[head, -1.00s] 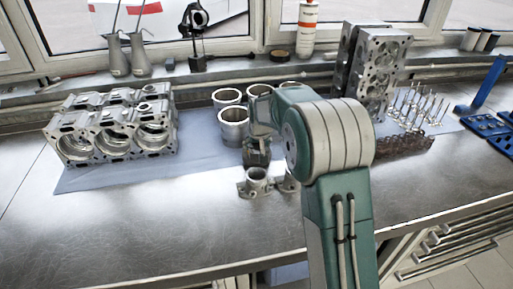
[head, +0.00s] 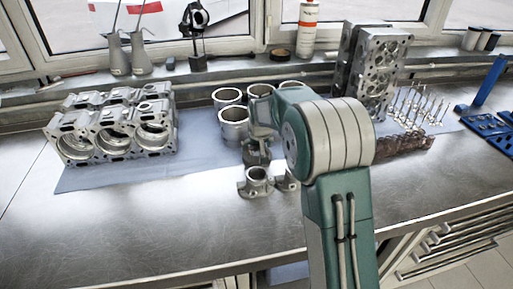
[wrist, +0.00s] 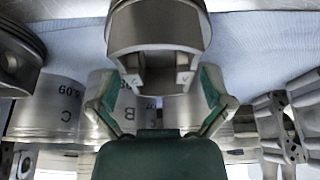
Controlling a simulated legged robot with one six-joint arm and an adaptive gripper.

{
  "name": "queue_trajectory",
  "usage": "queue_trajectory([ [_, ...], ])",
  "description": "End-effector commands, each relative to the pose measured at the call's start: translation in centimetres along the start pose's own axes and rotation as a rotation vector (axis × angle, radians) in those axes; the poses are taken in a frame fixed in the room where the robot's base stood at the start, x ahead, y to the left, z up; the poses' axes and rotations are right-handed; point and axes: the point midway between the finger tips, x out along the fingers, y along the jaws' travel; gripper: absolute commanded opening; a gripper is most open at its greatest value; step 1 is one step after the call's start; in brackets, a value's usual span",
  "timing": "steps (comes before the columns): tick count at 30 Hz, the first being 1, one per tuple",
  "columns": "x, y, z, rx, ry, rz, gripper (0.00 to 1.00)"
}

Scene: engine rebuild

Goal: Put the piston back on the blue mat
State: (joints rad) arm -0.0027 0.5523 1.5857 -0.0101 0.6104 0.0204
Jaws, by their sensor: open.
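The piston (wrist: 158,30) is a grey metal cylinder with ring grooves, at the top middle of the wrist view. My gripper (wrist: 160,108) is open, with one green-and-grey finger on each side below the piston's skirt. The fingers are apart from each other. I cannot tell whether either touches the piston. The blue mat (head: 95,178) lies under the engine parts, and its pale cloth also fills the top of the wrist view (wrist: 260,35).
Several cylinder liners (head: 233,124) stand behind the gripper; one marked C (wrist: 48,105) shows in the wrist view. Flanged metal parts (head: 256,183) stand in front. An engine block (head: 115,132) is left, a cylinder head (head: 378,70) right. The bench front (head: 150,230) is clear.

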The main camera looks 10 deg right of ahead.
Motion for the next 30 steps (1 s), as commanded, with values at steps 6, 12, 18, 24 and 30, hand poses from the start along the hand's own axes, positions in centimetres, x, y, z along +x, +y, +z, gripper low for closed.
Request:
queue_trajectory([
  [6, -4.3, 0.0, -0.1, 0.000, 0.006, 0.000, 1.00],
  [12, -8.4, 0.0, -0.1, 0.000, 0.004, 0.000, 1.00],
  [18, -10.9, 0.0, -0.1, 0.000, 0.002, 0.000, 1.00],
  [24, -12.5, 0.0, 0.5, 0.000, 0.005, 0.000, 1.00],
  [30, -16.7, 0.1, 3.5, -0.001, 0.020, -0.001, 1.00],
])
